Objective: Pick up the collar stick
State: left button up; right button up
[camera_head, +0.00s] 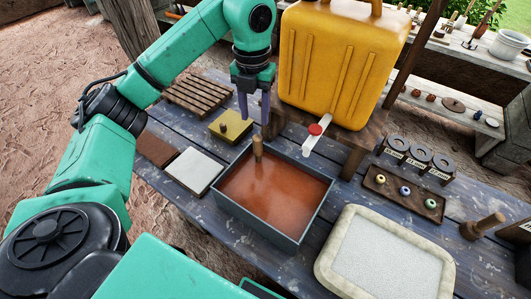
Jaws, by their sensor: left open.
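My left gripper (254,119) points down just above and slightly left of the stick's top. Its two dark fingers are apart with nothing between them. The stick appears clear of the fingertips. My right gripper is not in view.
A yellow jerrycan (338,60) with a red-knobbed white tap (314,130) stands close right of the gripper. A yellow block (231,126) and pale tile (194,170) lie left. A padded white tray (390,255), a bead board (403,192) and a wooden peg (484,226) are right.

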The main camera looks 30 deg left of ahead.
aim_at(258, 152)
pick_arm(q)
notch_tip(258, 152, down, 4)
jog(key=shift+s+r+p, duration=0.1)
jog(key=shift+r+p, duration=0.05)
jog(key=shift+p, duration=0.35)
jog(key=f+p, duration=0.1)
jog(key=f, duration=0.2)
jog(key=f+p, duration=0.1)
jog(key=f, duration=0.3)
jog(key=f+p, duration=0.2)
jog(key=f, duration=0.1)
jog(key=shift+w+d+f, duration=0.15)
jog(key=shift+w+f, duration=0.1)
jog(key=shift+f, duration=0.45)
grip_shut()
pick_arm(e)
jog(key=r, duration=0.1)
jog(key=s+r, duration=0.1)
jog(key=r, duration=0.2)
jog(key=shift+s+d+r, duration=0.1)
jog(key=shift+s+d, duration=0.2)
